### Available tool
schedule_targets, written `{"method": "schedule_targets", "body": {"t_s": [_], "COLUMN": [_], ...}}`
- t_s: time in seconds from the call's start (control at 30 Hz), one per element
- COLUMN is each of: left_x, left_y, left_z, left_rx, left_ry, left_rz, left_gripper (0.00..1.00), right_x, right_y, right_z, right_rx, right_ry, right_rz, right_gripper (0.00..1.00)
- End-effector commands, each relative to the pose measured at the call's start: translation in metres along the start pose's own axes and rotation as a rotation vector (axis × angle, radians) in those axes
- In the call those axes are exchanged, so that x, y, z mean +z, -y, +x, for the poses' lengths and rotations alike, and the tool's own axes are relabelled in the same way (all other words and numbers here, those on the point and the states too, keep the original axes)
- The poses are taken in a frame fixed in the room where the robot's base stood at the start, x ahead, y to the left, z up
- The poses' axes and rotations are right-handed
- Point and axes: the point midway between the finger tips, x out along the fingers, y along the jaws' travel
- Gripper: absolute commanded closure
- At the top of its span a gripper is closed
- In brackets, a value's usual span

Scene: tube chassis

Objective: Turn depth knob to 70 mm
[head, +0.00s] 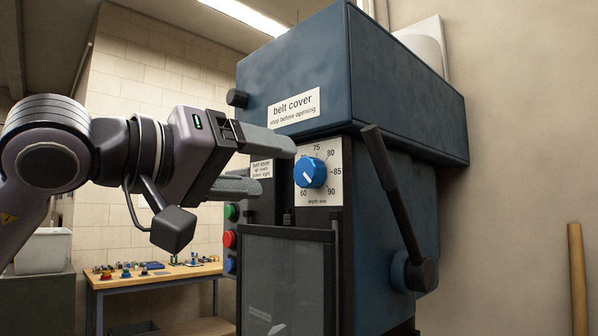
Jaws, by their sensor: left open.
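The blue depth knob (311,173) sits on a white dial plate (336,200) on the front of the dark blue machine. Its white pointer mark points to the lower left, near the 60. The numbers 75, 80, 85 and 90 also show; the left part of the scale is hidden behind my gripper. My left gripper (278,167) is open. Its upper finger reaches to the knob's upper left and its lower finger is at the left, lower down. I cannot tell whether either touches the knob. My right gripper is not in view.
A lever (392,195) slants down just right of the dial. The belt cover (300,75) juts out above. Green, red and blue buttons (230,239) line the left edge, and a clear guard (286,285) stands below. A workbench (150,280) with small parts is behind, left.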

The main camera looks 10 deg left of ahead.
Motion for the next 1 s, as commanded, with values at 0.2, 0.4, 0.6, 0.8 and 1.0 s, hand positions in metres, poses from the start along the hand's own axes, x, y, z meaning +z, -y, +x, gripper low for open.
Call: {"method": "schedule_targets", "body": {"t_s": [0.2, 0.4, 0.6, 0.8, 1.0], "left_x": [-0.003, -0.003, -0.002, -0.001, -0.001], "left_y": [0.0, 0.0, 0.0, 0.001, 0.001], "left_z": [0.024, 0.054, 0.069, 0.07, 0.07], "left_rx": [-0.01, -0.007, -0.005, -0.005, -0.005], "left_ry": [-0.001, 0.0, -0.002, -0.002, -0.002], "left_rz": [0.006, 0.004, 0.005, 0.005, 0.004], "left_gripper": [0.31, 0.31, 0.31, 0.31, 0.76], "right_x": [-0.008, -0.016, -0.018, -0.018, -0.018], "right_y": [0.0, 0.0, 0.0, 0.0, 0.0], "right_z": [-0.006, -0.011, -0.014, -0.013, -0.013], "right_rx": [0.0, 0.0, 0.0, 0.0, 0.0], "right_ry": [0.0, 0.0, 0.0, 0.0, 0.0], "right_rz": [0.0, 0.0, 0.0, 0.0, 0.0], "right_gripper": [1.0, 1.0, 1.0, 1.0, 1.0]}}
